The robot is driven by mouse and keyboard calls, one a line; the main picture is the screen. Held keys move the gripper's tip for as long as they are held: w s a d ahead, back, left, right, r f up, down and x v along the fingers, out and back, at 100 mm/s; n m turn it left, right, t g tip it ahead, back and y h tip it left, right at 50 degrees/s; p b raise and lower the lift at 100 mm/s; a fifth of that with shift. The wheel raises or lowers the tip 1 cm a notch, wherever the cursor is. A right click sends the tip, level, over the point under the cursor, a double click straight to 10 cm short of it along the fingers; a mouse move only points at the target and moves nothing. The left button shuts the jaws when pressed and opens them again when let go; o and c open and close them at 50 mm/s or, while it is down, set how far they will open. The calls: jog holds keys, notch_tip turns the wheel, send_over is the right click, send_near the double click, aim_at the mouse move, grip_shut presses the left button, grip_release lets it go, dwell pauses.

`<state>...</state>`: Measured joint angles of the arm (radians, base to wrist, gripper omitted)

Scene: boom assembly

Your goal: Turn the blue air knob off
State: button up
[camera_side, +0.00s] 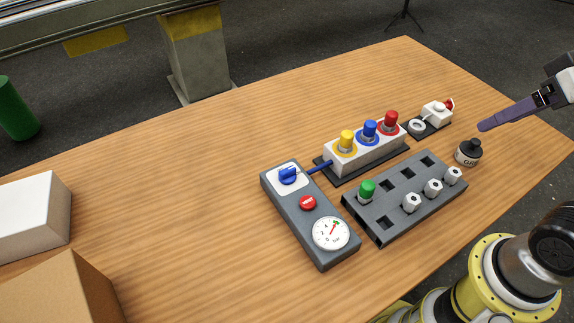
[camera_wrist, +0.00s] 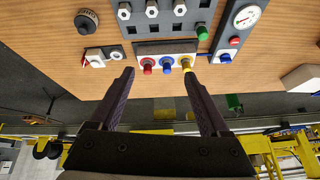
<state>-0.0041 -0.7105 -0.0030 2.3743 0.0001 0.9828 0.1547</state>
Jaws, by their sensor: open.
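The blue air knob (camera_side: 288,176) sits on a white plate at the far end of a grey panel (camera_side: 272,197) on the table. It also shows in the wrist view (camera_wrist: 225,58), to the right of the fingers. The panel carries a red button (camera_side: 308,202) and a round white gauge (camera_side: 331,233) whose red needle points up and right. My gripper (camera_wrist: 158,74) is open and empty, its two dark purple fingers spread. In the side view its finger is at the upper right, above the table and well apart from the knob.
A white block with yellow, blue and red connectors (camera_side: 368,133) stands beside the panel; a blue tube links them. A grey rack (camera_side: 385,218) holds a green piece and several hex nuts. Boxes (camera_side: 30,220) stand left; the table's left middle is clear.

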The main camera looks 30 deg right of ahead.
jog(key=w+a+r+g, duration=0.1)
jog(key=w+a+r, duration=0.15)
jog(key=w, duration=0.25)
jog(key=w+a+r, duration=0.1)
jog(key=w+r, duration=0.2)
jog(key=w, duration=0.2)
jog(key=n+g, duration=0.2)
jog(key=g, duration=0.3)
send_over(287, 170)
notch_tip(287, 170, down, 14)
notch_tip(287, 170, down, 13)
jog(key=shift+f, duration=0.15)
jog(key=shift+c, duration=0.2)
grip_shut()
